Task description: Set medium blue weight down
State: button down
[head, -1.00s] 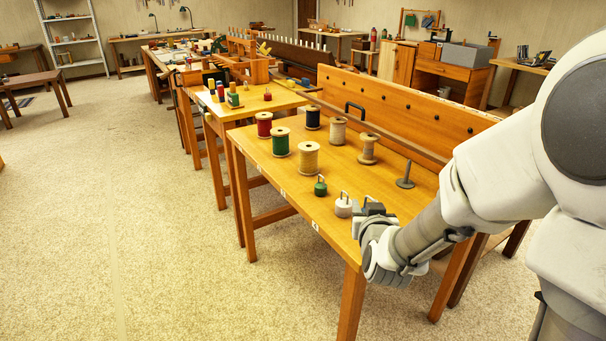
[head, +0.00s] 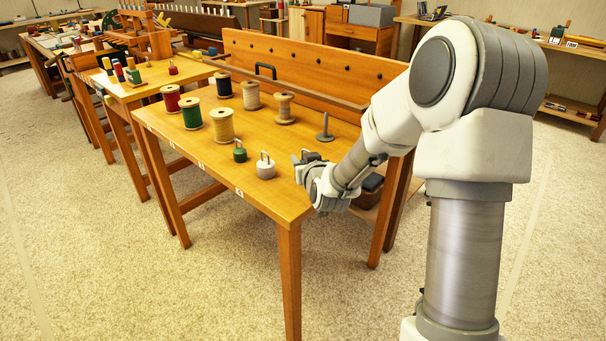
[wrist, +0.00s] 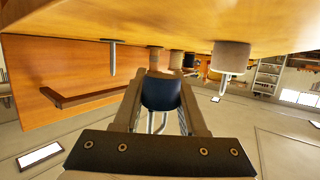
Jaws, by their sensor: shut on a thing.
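My gripper (wrist: 162,95) is shut on a dark blue weight (wrist: 161,92) with a metal hook; in the wrist view, which is upside down, the weight sits between the fingers. In the head view my gripper (head: 306,157) is at the table's near right edge, and the blue weight cannot be made out there. A white weight (head: 265,168) with a hook stands on the table (head: 283,191) just left of my gripper. A smaller green weight (head: 239,155) stands further left. Whether the blue weight touches the tabletop is not clear.
A grey upright pin on a round base (head: 324,133) stands behind my gripper. A wooden board with black knobs (head: 300,75) runs along the back.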

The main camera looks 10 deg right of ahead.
jog(key=shift+f+b, duration=0.6)
jog(key=shift+f, duration=1.25)
jog(key=shift+f+b, duration=0.3)
jog(key=shift+b, duration=0.15)
jog(key=shift+c, duration=2.3)
grip_release()
jog(key=shift+s+f, duration=0.1)
jog(key=shift+f, duration=0.1)
jog(key=shift+a+r+p, duration=0.1)
jog(key=shift+r+p, duration=0.15)
jog(key=shift+p, duration=0.2)
jog(key=shift+s+r, duration=0.15)
jog(key=shift+s, duration=0.25)
jog(key=p+v, duration=0.2)
jog(key=v, duration=0.9)
jog(key=shift+r, duration=0.3)
